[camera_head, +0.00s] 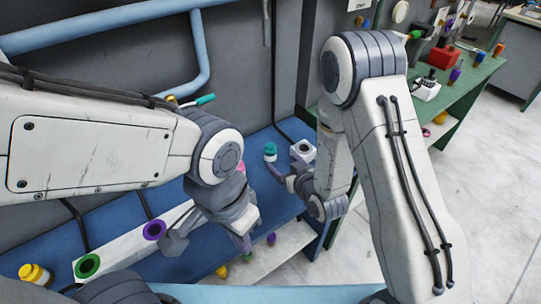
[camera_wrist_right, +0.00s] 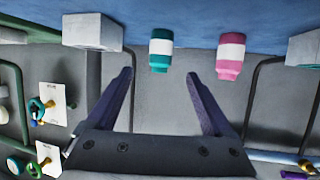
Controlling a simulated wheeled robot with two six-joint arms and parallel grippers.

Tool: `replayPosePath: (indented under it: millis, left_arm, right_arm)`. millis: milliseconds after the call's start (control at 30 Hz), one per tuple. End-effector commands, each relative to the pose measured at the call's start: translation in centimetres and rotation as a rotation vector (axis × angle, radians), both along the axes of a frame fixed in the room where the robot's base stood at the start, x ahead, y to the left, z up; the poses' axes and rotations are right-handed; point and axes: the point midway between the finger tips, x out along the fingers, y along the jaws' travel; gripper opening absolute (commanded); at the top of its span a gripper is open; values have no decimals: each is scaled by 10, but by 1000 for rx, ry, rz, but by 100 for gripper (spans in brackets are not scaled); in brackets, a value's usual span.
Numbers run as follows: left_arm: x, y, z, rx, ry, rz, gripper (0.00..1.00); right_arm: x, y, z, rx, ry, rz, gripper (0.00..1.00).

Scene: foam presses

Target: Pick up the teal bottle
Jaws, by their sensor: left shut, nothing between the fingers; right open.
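The teal bottle (camera_head: 270,151) has a white band and stands on the blue shelf (camera_head: 262,141) near its back right part. It also shows in the right wrist view (camera_wrist_right: 160,50), where the picture is upside down. My right gripper (camera_head: 280,174) is open, close to the bottle. In the wrist view its two fingers (camera_wrist_right: 159,74) spread to either side of the bottle's line, with nothing held; the bottle appears just beyond the tips. My left gripper (camera_head: 243,243) is shut and empty, low over the front of the shelf, apart from the bottle.
A pink bottle (camera_wrist_right: 231,56) stands beside the teal one; my left arm partly hides it in the head view. A grey-white block (camera_head: 303,152) is on the other side. A white strip with coloured rings (camera_head: 115,250) lies left. A green table (camera_head: 460,95) stands at right.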

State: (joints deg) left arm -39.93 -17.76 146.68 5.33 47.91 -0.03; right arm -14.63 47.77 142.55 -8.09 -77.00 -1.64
Motion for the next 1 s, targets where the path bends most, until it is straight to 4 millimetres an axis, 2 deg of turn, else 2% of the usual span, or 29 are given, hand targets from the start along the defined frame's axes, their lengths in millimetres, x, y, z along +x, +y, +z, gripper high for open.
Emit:
replayPosePath:
  millis: [300, 533, 800, 1000]
  left_arm:
    - [0, 0, 12, 0, 0, 0, 0]
    - [0, 0, 19, 0, 0, 0, 0]
    - [0, 0, 33, 0, 0, 0, 0]
    - [0, 0, 33, 0, 0, 0, 0]
  right_arm:
    - [38, 15, -15, 6, -14, -1, 86]
    - [52, 22, -21, 6, -12, -1, 86]
    - [82, 36, -35, 6, -11, -2, 86]
    - [88, 38, -39, 6, -10, -2, 86]
